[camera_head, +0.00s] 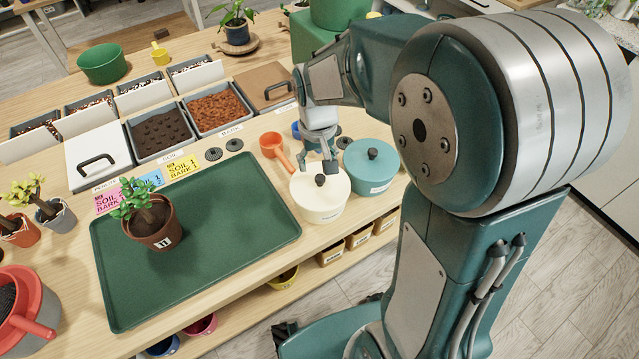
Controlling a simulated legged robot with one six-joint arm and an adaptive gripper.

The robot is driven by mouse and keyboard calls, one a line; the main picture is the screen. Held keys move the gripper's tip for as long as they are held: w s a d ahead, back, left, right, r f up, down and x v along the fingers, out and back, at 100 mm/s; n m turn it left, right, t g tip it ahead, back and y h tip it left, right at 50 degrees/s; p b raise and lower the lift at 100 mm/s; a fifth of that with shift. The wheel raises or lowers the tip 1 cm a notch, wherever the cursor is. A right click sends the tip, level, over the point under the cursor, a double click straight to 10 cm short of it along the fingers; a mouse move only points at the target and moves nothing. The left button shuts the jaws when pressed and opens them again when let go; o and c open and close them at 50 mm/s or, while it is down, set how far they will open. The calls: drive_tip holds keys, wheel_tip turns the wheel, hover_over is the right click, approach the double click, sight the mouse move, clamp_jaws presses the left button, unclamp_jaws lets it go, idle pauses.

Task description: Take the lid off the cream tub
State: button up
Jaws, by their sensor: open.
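The cream tub (321,208) stands on the wooden bench, right of the green tray. Its cream lid (303,187) is on top, with a small dark knob (320,180) in the middle. My gripper (331,170) is open, just above and behind the lid, with its fingertips close to the knob. I cannot tell whether a finger touches the knob or the lid. My arm comes in from the right and hides part of the bench behind the gripper.
A teal lidded tub (371,167) stands close to the right of the cream one. An orange scoop (272,145) lies just behind it. The green tray (240,215) holds a potted plant (150,222) and has bare room around it. Soil bins (160,134) stand at the back left.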

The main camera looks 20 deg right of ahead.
sight(320, 177)
drive_tip(key=f, duration=0.5)
drive_tip(key=shift+s+d+f, duration=0.15)
drive_tip(key=shift+s+f, duration=0.05)
drive_tip(key=shift+f, duration=0.05)
clamp_jaws()
